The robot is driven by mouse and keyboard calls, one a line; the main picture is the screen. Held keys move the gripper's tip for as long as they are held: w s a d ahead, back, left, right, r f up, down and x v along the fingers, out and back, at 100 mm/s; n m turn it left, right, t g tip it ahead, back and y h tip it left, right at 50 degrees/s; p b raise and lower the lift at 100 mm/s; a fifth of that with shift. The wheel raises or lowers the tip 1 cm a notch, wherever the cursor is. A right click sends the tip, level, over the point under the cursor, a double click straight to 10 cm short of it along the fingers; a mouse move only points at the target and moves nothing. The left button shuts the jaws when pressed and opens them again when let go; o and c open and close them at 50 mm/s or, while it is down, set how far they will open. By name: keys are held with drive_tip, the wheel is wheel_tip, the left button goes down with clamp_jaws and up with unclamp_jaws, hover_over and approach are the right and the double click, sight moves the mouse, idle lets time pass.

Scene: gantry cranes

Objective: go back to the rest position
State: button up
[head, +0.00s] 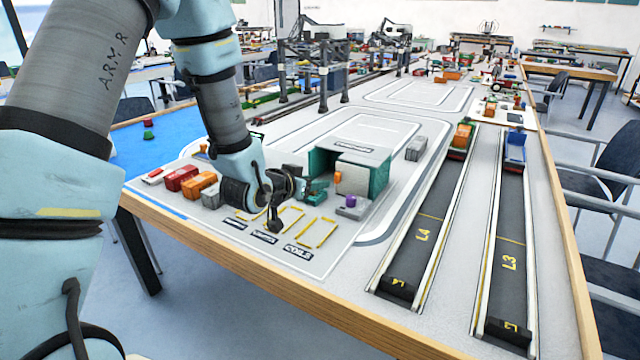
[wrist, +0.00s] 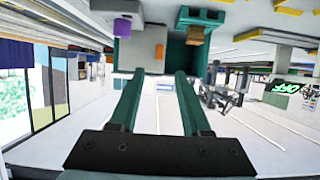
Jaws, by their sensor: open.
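My gripper (head: 314,189) is low over the near part of the table, by the open front of a teal shed with a grey roof (head: 362,151). Its two teal fingers stand apart with nothing between them in the wrist view (wrist: 160,78). In that view the scene appears upside down, with the shed (wrist: 198,52) beyond the fingertips. Whether the fingers touch the shed cannot be told. My arm comes down from the upper left and hides part of the table.
Red and orange containers (head: 182,178) stand left of my gripper. A purple piece (head: 350,201) sits on a grey block (head: 354,211) to its right. Yellow-outlined slots (head: 318,233) lie in front. Lanes L4 (head: 420,240) and L3 (head: 510,255) run at right, their near stretches clear.

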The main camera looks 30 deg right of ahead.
drive_tip(key=shift+a, duration=0.1)
idle(0.4)
drive_tip(key=w+a+r+n+y+p, duration=0.1)
drive_tip(key=w+a+r+n+y, duration=0.2)
drive_tip(key=a, duration=0.9)
drive_tip(key=w+a+n+y+p, duration=0.25)
drive_tip(key=a+y, duration=0.25)
drive_tip(key=a, duration=0.7)
drive_tip(key=s+a+r+n+g+y, duration=0.1)
drive_tip(key=s+a+r+n+g, duration=0.1)
drive_tip(key=s+a, duration=0.4)
drive_tip(key=s+a+r+n+g+y, duration=0.2)
drive_tip(key=s+a, duration=0.3)
drive_tip(key=a, duration=0.4)
drive_tip(key=shift+s+a+n+g+y+p, duration=0.2)
drive_tip(key=shift+s+n+g+y+p, duration=0.15)
drive_tip(key=shift+n, duration=0.4)
